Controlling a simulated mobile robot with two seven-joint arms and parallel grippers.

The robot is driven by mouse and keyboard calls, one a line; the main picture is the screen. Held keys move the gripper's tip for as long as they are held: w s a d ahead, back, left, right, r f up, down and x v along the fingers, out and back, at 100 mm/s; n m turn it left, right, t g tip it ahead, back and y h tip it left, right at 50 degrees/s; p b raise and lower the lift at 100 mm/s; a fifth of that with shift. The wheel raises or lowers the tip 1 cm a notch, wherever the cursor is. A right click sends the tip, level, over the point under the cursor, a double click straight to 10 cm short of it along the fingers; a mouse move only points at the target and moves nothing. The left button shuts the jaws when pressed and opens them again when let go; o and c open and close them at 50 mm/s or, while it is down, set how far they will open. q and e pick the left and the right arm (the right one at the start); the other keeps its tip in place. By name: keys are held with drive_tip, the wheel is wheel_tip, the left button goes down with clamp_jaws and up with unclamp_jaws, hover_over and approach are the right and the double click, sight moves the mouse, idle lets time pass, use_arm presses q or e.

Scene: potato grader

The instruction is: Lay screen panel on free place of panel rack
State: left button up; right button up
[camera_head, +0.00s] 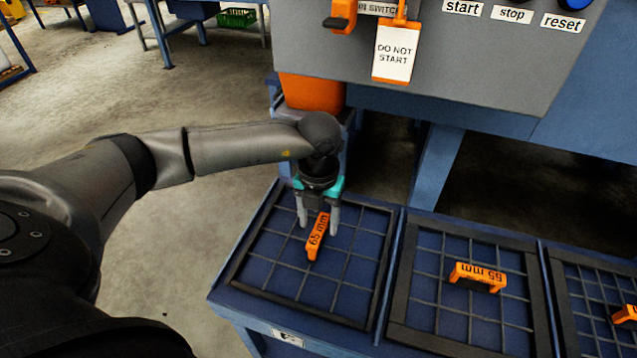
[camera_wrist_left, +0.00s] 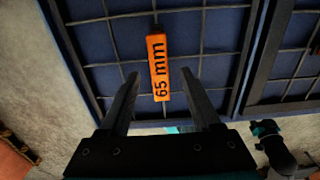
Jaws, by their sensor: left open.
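The screen panel marked 65 mm is a black-framed wire grid (camera_head: 351,268) with an orange handle (camera_head: 317,237). It lies flat in the left place of the blue panel rack (camera_head: 228,294). My left gripper (camera_head: 318,222) points down at the handle with its fingers apart. In the left wrist view, the orange handle (camera_wrist_left: 158,68) shows ahead of and between the open fingers (camera_wrist_left: 163,85). I cannot tell how far the fingertips are above the panel.
A 55 mm panel (camera_head: 478,276) lies in the middle rack place, and another panel (camera_head: 590,300) lies at the right. Above the rack is a grey control box (camera_head: 470,60) with a DO NOT START tag (camera_head: 396,52). An orange bin (camera_head: 312,92) stands behind.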

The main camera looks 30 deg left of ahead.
use_arm(q)
wheel_tip(320, 180, up, 10)
drive_tip(key=p, duration=0.3)
use_arm(e)
drive_tip(key=s+d+f, duration=0.3)
drive_tip(key=s+f, duration=0.1)
drive_tip(key=f, duration=0.1)
drive_tip(key=shift+s+d, duration=0.15)
drive_tip(key=shift+d, duration=0.1)
use_arm(q)
drive_tip(key=shift+f, duration=0.1)
use_arm(e)
drive_tip(key=shift+f, duration=0.15)
